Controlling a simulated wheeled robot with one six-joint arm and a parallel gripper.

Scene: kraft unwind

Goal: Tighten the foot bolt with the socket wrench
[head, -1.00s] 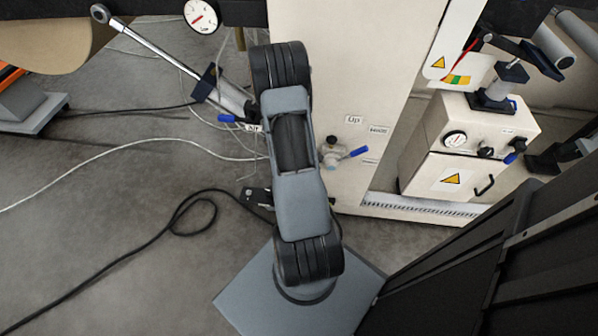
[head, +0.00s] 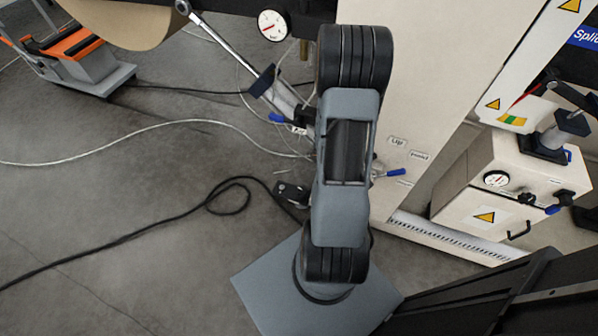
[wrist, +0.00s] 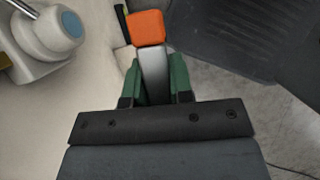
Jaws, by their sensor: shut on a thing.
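In the wrist view my gripper (wrist: 155,88) has its green fingers closed around a silver-grey bar with an orange end (wrist: 147,28). This looks like the socket wrench, but its socket end is not visible. In the head view my arm hides the gripper and the held tool. I cannot make out the foot bolt clearly in either view. A small dark fitting (head: 290,192) sits low beside the pale machine cabinet, left of my arm; I cannot tell whether it carries the bolt.
The pale cabinet (head: 405,110) has a blue-handled valve (head: 392,172) beside my arm. A silver cylinder rod (head: 228,45) slants down at upper left. A control box (head: 490,180) stands at right.

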